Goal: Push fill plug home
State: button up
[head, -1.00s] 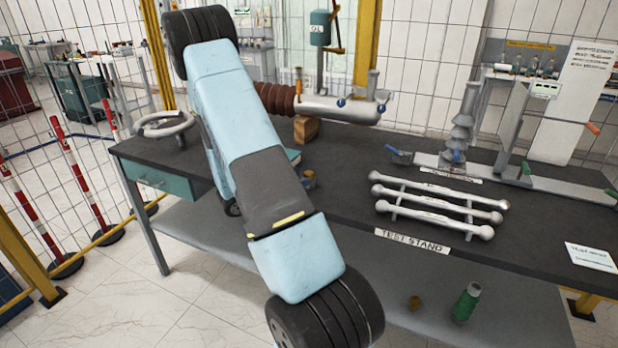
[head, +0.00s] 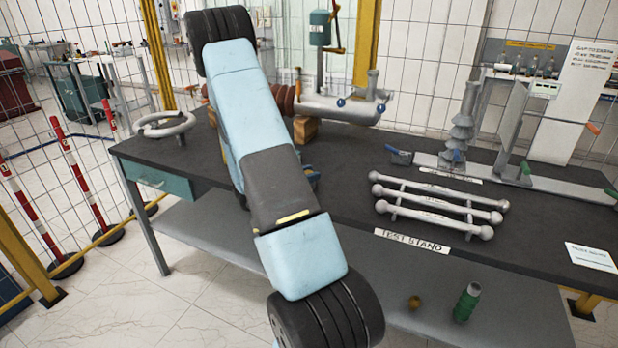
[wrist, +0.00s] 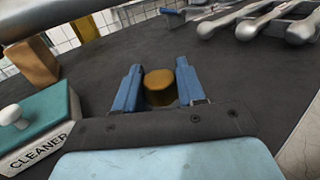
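A brown, round-topped plug (wrist: 159,84) stands on the dark bench top in the wrist view. My gripper (wrist: 158,82) has its two blue fingers apart, one on each side of the plug, with narrow gaps that make contact hard to judge. In the head view my gripper (head: 313,179) is low over the bench, mostly behind my arm, and the plug is hidden there. A grey metal tank (head: 335,108) with upright necks and a brown ribbed bushing (head: 284,98) lies at the back of the bench. I cannot make out the plug's seat.
A teal box marked CLEANER (wrist: 40,128) is close left of my gripper. A wooden block (wrist: 33,63) stands behind it. Silver rods (head: 436,205) lie on the right. A ring (head: 165,125) is at the left end. A green bottle (head: 467,302) stands on the lower shelf.

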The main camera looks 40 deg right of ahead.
jog(key=c, duration=0.5)
